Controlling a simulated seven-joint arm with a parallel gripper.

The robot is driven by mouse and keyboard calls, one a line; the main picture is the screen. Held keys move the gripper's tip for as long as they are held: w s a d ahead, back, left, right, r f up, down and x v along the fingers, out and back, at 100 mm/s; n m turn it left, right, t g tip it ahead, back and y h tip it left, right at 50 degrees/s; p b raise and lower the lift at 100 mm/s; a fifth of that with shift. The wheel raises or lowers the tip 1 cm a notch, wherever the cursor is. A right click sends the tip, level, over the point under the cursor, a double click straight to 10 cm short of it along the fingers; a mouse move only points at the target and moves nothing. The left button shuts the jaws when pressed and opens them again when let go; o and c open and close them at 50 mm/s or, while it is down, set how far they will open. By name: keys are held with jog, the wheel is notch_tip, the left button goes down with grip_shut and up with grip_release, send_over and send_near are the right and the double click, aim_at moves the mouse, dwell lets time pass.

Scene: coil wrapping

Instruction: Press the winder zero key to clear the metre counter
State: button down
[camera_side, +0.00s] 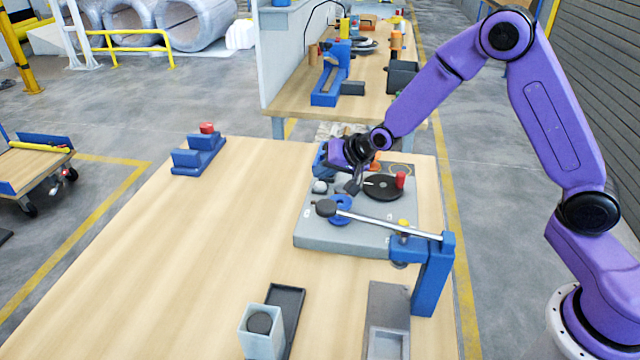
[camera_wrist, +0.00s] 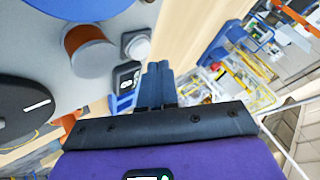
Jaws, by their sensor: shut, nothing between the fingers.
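The winder is a grey base (camera_side: 340,238) on the wooden bench, with a black disc (camera_side: 383,190) carrying a red knob. A pale round key (camera_side: 320,186), which looks like the zero key, sits at its left side; it also shows in the wrist view (camera_wrist: 135,45) on a grey square mount. Beside it in the wrist view is a small dark box with a pale display (camera_wrist: 126,75), likely the metre counter. My gripper (camera_side: 353,188) is shut and empty, just right of the key in the side view. Its fingertips (camera_wrist: 160,68) appear apart from the key; their height above the base is unclear.
A metal bar (camera_side: 390,224) from a blue post (camera_side: 432,275) crosses the winder's front. A blue spool (camera_side: 341,210) stands beneath its end. A blue cradle (camera_side: 198,155) stands at the back left, and a pale box (camera_side: 262,335) at the front. The bench's left middle is clear.

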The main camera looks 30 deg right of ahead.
aim_at(324, 185)
jog(key=shift+f, duration=0.15)
jog(key=shift+f, duration=0.25)
jog(key=shift+f, duration=0.45)
dwell(0.7)
dwell(0.4)
jog(key=shift+r, duration=0.85)
jog(key=shift+r, duration=0.15)
jog(key=shift+r, duration=2.4)
